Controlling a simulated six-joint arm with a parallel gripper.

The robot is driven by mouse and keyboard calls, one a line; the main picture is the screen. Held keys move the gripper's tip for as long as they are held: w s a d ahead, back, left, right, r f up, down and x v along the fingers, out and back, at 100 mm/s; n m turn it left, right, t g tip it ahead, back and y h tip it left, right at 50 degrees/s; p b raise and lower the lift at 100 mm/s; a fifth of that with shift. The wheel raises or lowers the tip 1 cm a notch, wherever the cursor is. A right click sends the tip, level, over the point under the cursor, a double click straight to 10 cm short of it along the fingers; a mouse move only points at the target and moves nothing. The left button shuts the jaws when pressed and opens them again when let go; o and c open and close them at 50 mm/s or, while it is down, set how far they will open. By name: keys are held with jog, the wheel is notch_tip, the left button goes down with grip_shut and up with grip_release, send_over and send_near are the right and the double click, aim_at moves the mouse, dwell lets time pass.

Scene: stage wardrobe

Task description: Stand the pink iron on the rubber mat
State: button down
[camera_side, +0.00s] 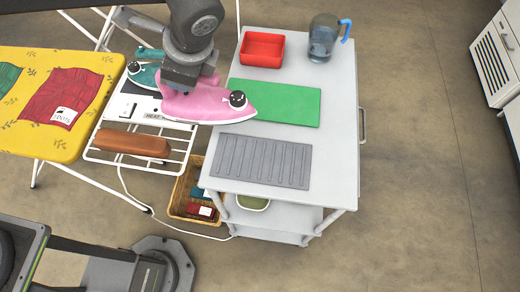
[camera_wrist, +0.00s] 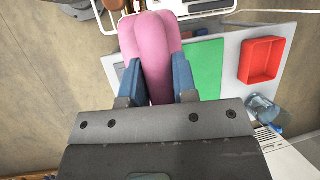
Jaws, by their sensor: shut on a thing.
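The pink iron (camera_side: 210,104) hangs in my gripper (camera_side: 188,84), above the gap between the ironing board and the trolley, its front reaching over the trolley's left edge. In the wrist view my gripper (camera_wrist: 158,80) has its two blue fingers on either side of the pink iron (camera_wrist: 150,42). The grey ribbed mat (camera_side: 262,162), which looks like rubber, lies flat and empty on the near part of the trolley top. The iron is apart from it, up and to its left in the side view.
The grey trolley (camera_side: 335,150) also bears a green mat (camera_side: 300,105), a red tray (camera_side: 262,49) and a water jug (camera_side: 323,40). A teal iron (camera_side: 146,72) and a brown block (camera_side: 132,143) are by the wire rack (camera_side: 180,150). The yellow ironing board (camera_side: 90,62) stands left.

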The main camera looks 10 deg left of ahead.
jog(key=s+d+f, duration=0.4)
jog(key=d+f, duration=0.7)
jog(key=shift+d, duration=0.15)
jog(key=shift+s, duration=0.1)
jog(key=c, duration=0.9)
grip_release()
jog(key=shift+f, duration=0.1)
jog(key=v, duration=1.2)
